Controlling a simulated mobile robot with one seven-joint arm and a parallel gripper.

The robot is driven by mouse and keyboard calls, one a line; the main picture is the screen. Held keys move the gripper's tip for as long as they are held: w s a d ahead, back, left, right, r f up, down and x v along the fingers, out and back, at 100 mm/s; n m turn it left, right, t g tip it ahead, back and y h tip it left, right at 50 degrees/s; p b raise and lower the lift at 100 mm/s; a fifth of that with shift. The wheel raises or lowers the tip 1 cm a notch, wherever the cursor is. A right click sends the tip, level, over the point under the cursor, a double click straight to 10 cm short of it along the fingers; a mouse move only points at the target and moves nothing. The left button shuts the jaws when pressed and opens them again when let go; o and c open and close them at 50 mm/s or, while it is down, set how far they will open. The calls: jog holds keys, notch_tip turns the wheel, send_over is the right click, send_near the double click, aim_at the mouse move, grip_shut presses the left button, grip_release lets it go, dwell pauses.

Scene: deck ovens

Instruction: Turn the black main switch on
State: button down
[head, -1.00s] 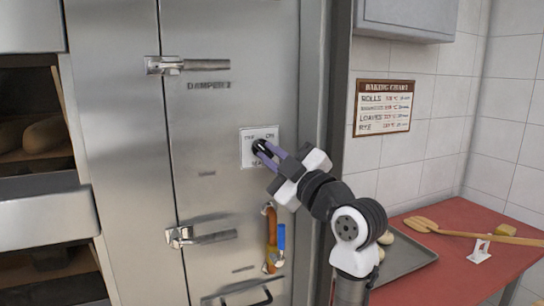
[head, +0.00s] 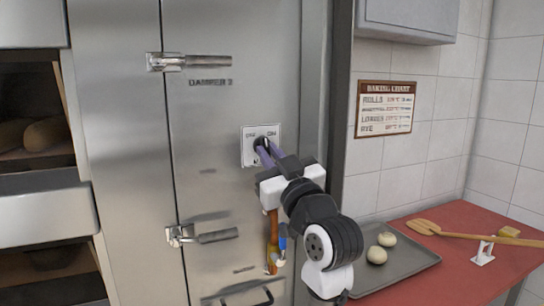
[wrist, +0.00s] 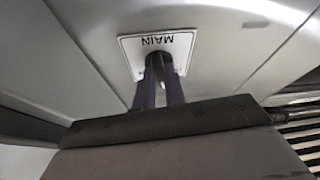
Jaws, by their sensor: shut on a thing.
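The black main switch (head: 261,143) sits on a white square plate (head: 248,157) on the steel oven front, with OFF at the plate's upper left and ON at its upper right. My gripper (head: 264,149) is shut on the switch from below, its purple fingers hiding most of it. In the wrist view the plate (wrist: 186,43) reads MAIN upside down, and the dark switch (wrist: 157,60) shows between the fingertips. The exact angle of the knob is hard to tell.
A door latch (head: 190,62) is above left and another latch (head: 200,236) below left. A tray (head: 400,263) with dough balls lies on the red table (head: 462,270) at right.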

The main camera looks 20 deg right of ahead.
jog(key=m+h+p, duration=0.2)
jog(key=m, duration=0.3)
jog(key=m+g+h+p, duration=0.1)
jog(key=m+h+p, duration=0.1)
jog(key=m, duration=0.3)
jog(key=a+m+h+p, duration=0.1)
jog(key=m+h+p, duration=0.1)
jog(key=m, duration=0.3)
jog(key=shift+r+g+h, duration=0.2)
jog(key=shift+g+h, duration=0.1)
jog(key=shift+h, duration=0.5)
jog(key=shift+m, duration=0.4)
jog(key=c, duration=1.5)
grip_release()
jog(key=shift+o, duration=0.2)
